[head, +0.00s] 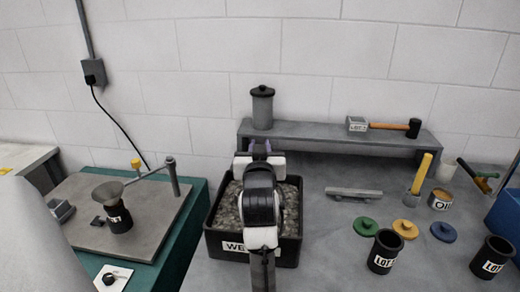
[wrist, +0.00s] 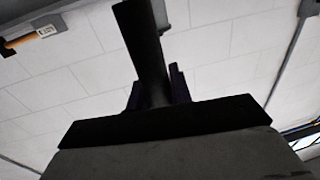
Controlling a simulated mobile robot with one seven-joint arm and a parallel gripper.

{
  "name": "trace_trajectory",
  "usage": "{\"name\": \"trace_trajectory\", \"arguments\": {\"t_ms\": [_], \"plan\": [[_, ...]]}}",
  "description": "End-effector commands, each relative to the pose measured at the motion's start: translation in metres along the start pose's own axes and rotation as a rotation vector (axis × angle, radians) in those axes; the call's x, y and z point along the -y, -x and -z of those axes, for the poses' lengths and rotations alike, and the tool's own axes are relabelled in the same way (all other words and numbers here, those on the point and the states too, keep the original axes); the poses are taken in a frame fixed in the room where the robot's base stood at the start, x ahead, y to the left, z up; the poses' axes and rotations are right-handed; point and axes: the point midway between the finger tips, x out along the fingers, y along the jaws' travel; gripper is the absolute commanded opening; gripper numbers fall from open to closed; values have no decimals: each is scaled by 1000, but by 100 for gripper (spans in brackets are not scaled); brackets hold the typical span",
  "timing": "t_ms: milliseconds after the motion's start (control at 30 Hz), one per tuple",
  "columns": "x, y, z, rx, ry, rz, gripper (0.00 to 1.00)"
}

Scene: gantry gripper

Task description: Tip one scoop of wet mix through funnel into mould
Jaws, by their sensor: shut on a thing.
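My gripper (head: 259,147) is over the back part of the black bin (head: 288,255) of grey, lumpy wet mix (head: 225,210). In the wrist view, its purple fingers (wrist: 155,92) are shut on a long dark bar (wrist: 145,35), which looks like the scoop's handle. The scoop's bowl and any load in it cannot be made out; my arm hides much of the bin. The grey funnel (head: 108,191) is at the left, on top of a black labelled mould (head: 119,219) on a grey board (head: 160,215).
A post with a side arm (head: 172,175) stands behind the funnel. A raised shelf (head: 330,136) behind the bin bears a lidded canister (head: 262,108) and a mallet (head: 395,126). Black pots (head: 384,252), coloured lids (head: 405,228) and an oil tin (head: 440,200) stand at right.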

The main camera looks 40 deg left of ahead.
Motion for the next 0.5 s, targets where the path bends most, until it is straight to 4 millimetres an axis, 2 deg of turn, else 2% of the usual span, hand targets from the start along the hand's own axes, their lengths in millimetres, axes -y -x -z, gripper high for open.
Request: {"name": "trace_trajectory", "arguments": {"t_ms": [33, 100, 500], "plan": [[0, 0, 10, -1, 0, 0, 0], [0, 0, 16, -2, 0, 0, 0], [-5, 0, 47, -2, -1, -3, 0]]}}
